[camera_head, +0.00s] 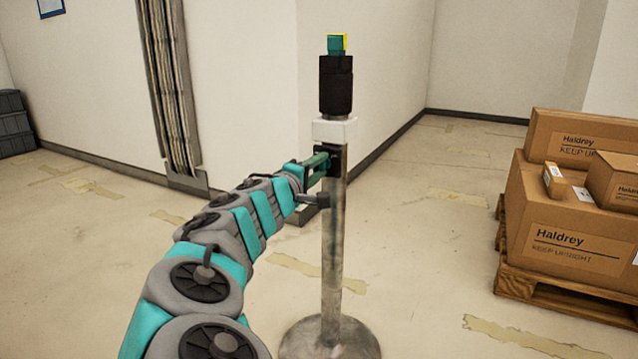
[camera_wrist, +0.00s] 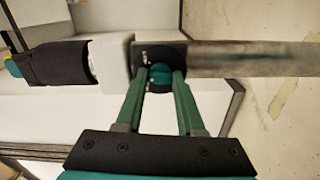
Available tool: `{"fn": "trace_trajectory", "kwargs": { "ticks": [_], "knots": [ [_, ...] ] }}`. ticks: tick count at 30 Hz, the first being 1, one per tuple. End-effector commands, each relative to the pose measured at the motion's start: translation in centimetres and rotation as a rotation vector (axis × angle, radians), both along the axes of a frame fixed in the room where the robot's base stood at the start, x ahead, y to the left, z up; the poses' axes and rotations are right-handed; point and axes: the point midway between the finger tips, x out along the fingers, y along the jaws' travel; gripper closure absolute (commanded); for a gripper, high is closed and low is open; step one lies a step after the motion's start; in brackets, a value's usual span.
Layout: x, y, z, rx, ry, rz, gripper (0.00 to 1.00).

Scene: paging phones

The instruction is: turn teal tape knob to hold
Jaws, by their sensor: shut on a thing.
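The teal knob (camera_wrist: 160,75) sits on a small black plate (camera_wrist: 172,54) on the side of a metal post (camera_wrist: 250,58). White marks on the plate are too small to read, and I cannot tell which one the knob points at. My gripper (camera_wrist: 162,82) is shut on the knob, with one green finger on each side of it. In the head view my gripper (camera_head: 322,166) reaches the post (camera_head: 332,250) from the left, at the black plate (camera_head: 334,158) below a white collar. There the knob is hidden by the fingers.
Above the white collar (camera_head: 334,130) the post has a black section (camera_head: 336,85) and a teal and yellow block (camera_head: 336,44). Its round base (camera_head: 330,342) stands on the floor. Cardboard boxes (camera_head: 565,225) on a wooden pallet (camera_head: 560,298) stand at right. Floor behind the post is mostly clear.

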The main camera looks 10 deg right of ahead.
Motion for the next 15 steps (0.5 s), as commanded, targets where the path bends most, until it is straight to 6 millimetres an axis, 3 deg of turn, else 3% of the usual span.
{"fn": "trace_trajectory", "kwargs": {
  "ticks": [15],
  "knots": [
    [0.04,-0.08,-0.08,0.371,-0.268,0.000,1.00]
  ]
}}
